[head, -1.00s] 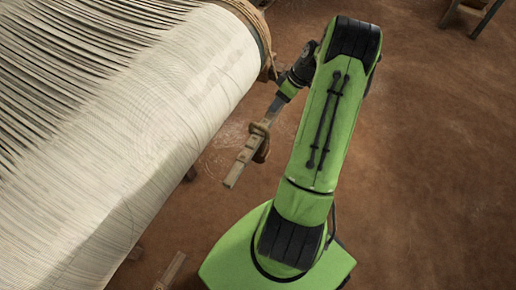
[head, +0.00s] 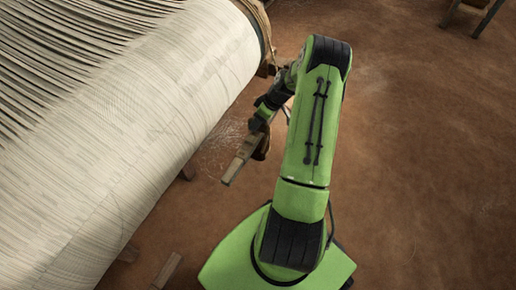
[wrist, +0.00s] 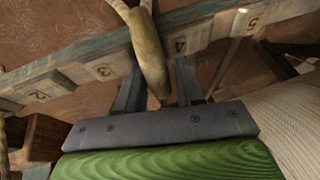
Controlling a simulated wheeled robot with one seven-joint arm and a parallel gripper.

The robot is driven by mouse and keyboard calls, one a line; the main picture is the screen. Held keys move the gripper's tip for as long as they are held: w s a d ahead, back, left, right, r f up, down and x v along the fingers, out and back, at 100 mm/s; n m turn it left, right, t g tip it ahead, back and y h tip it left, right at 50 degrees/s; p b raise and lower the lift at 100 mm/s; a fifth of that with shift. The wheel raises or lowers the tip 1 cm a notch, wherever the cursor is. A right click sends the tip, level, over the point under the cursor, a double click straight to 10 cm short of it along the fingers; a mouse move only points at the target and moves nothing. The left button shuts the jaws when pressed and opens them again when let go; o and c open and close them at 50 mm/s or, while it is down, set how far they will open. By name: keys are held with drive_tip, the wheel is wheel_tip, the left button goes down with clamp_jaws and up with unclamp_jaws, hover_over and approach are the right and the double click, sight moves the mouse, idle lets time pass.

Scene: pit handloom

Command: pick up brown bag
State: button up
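The brown bag (wrist: 150,55) is a long, narrow, olive-brown pouch in the wrist view, hanging across the numbered wooden rail near the 4 tag. Its rounded lower end lies between the two dark fingers of my gripper (wrist: 158,80). The fingers stand apart, with a small gap visible at the right finger; contact on the left cannot be told. In the head view my gripper (head: 262,118) is over the rail beside the loom, and part of the bag (head: 263,149) shows as a dark brown shape next to the rail.
The numbered rail (wrist: 103,70) crosses close to my fingers. A thin metal rod (wrist: 226,66) stands right of them. The loom's white warp roll (head: 160,120) fills the left side. Open brown floor (head: 430,170) lies to the right.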

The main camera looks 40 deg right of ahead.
clamp_jaws()
drive_tip(key=shift+r, duration=0.1)
idle(1.2)
